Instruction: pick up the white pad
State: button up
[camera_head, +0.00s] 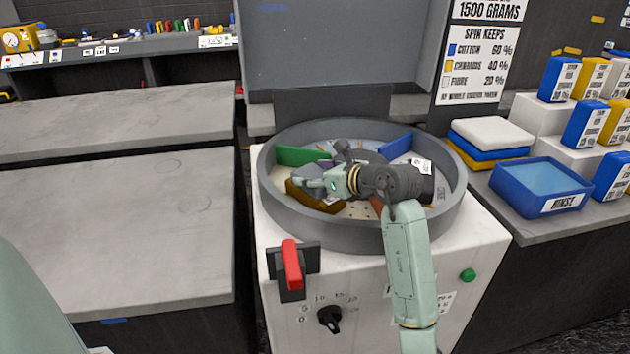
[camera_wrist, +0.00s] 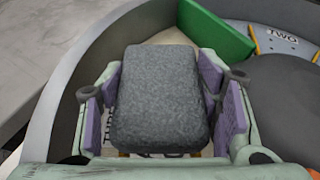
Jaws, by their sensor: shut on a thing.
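My gripper (camera_wrist: 160,108) is shut on a thick grey pad (camera_wrist: 157,85), with a purple-lined finger on each side of it. The pad looks dark grey, not white. In the head view my gripper (camera_head: 308,180) is over the left part of the round grey drum (camera_head: 450,205), and the pad is hard to make out there. Whether the pad touches the drum floor cannot be told. A white pad (camera_head: 492,131) lies on top of a stack to the right of the drum, over a blue pad (camera_head: 486,147) and a yellow pad (camera_head: 482,160).
The drum has a raised rim and upright dividers, including a green one (camera_head: 300,156). A red lever (camera_head: 291,265) and a black knob (camera_head: 329,319) are on its front. A blue rinse tub (camera_head: 540,186) and boxes stand right. The left counters (camera_head: 120,220) are clear.

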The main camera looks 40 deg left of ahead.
aim_at(315, 175)
jog(key=shift+c, duration=1.2)
jog(key=shift+r, duration=0.1)
notch_tip(315, 175, up, 10)
jog(key=shift+f+b, duration=0.1)
jog(key=shift+b, duration=0.8)
